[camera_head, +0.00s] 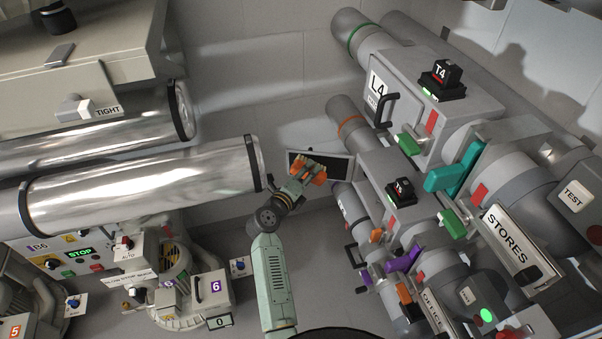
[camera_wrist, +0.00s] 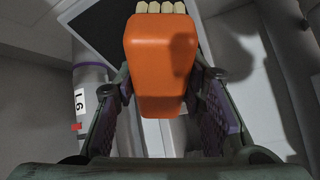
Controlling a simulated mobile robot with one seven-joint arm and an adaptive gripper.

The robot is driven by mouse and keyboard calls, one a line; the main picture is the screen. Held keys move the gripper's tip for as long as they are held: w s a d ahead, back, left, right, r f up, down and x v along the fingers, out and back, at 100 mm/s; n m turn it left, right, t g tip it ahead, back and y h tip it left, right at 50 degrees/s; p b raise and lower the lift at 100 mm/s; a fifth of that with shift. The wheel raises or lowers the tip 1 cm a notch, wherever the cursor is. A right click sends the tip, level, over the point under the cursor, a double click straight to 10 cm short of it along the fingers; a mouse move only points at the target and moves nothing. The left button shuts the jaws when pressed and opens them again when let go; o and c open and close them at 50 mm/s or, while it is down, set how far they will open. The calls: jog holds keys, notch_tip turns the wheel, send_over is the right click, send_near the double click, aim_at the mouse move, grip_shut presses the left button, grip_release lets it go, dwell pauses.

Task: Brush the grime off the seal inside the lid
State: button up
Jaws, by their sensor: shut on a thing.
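My gripper (camera_head: 308,172) is shut on an orange brush, whose block fills the middle of the wrist view (camera_wrist: 160,65). Its cream bristles (camera_wrist: 160,7) point away from my gripper at the top edge of that view. A dark flat panel with a pale rim (camera_head: 341,163), which looks like the open lid, lies just beyond and beside the brush. It also shows at the top left of the wrist view (camera_wrist: 104,28). The brush and gripper hide part of it in the head view. I cannot tell whether the bristles touch it, nor make out grime or the seal.
Long shiny metal tubes (camera_head: 130,185) lie to the left. On the right stand grey tube stations with coloured handles, including the T4 housing (camera_head: 445,95) and the STORES tube (camera_head: 510,245). Grey wall (camera_head: 255,60) lies behind.

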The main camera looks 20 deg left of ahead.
aim_at(291, 173)
jog(key=shift+w, duration=0.15)
jog(key=shift+s+a+r, duration=0.1)
jog(key=shift+s+a, duration=0.05)
jog(key=shift+a, duration=0.95)
jog(key=shift+s+a, duration=0.1)
jog(key=shift+a, duration=0.95)
jog(key=s+d, duration=0.1)
jog(key=s, duration=0.5)
jog(key=shift+s+d, duration=0.1)
jog(key=shift+s+d, duration=0.2)
jog(key=shift+s, duration=1.15)
